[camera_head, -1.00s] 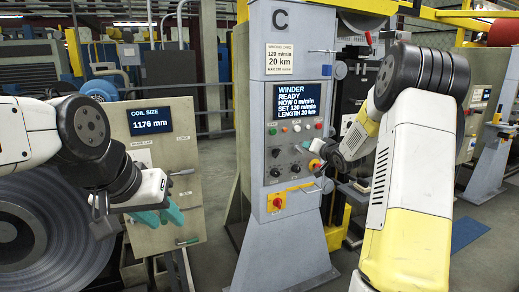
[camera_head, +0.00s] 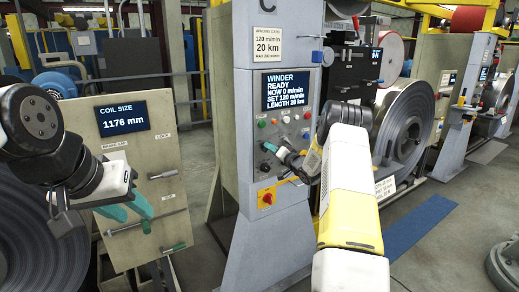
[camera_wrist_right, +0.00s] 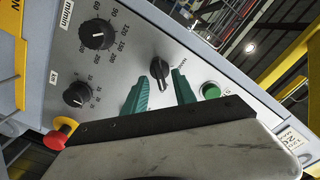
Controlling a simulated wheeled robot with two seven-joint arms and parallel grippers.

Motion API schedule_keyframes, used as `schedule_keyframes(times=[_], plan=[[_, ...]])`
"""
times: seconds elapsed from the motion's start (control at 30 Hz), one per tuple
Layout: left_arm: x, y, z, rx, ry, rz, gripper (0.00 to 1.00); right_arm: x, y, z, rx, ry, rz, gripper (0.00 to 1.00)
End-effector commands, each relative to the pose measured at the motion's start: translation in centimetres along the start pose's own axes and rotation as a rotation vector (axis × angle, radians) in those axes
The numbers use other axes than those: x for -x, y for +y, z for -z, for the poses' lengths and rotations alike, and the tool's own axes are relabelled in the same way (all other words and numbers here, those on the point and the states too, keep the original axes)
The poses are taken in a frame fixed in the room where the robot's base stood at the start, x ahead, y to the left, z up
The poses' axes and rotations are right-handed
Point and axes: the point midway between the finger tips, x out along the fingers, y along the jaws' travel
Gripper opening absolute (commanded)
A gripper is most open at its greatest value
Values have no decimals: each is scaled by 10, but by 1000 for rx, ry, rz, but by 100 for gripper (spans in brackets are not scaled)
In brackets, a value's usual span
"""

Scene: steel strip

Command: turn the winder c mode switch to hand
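The winder C panel (camera_head: 290,166) is on a grey column in the middle of the head view. Its screen (camera_head: 288,90) reads WINDER READY, NOW 0 m/min. In the right wrist view a black rotary switch (camera_wrist_right: 159,70) stands just beyond and between the teal fingertips of my right gripper (camera_wrist_right: 158,82), which is open. In the head view my right gripper (camera_head: 276,152) is at the panel and covers part of the controls. My left gripper (camera_head: 136,208) is open and empty before the coil size panel.
Two dial knobs (camera_wrist_right: 97,34) (camera_wrist_right: 77,95), a green button (camera_wrist_right: 211,91) and a red emergency stop (camera_wrist_right: 56,138) are near the right gripper. The coil size panel (camera_head: 125,150) stands left. A steel coil (camera_head: 405,120) is behind my right arm.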

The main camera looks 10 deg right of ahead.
Motion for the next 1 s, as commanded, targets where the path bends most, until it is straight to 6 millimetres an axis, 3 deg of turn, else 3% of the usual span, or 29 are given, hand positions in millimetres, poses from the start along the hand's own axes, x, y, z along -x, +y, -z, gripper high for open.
schedule_keyframes(times=[0.13, 0.4, 0.43, 0.6, 1.0], plan=[[0, 0, 0, 0, 0, 0, 36, -12, 0, -1, -1, -1, 1, 33], [0, 0, 0, 0, 0, 0, 36, -14, 0, 0, 0, 0, 0, 33], [0, 0, 0, 0, 0, 0, 36, -14, 0, 0, 0, 0, 0, 31], [0, 0, 0, 0, 0, 0, 36, -14, 0, 0, 0, 0, 0, 0], [0, 0, 0, 0, 0, 0, 36, -14, 0, 0, 27, 0, -1, 0]])
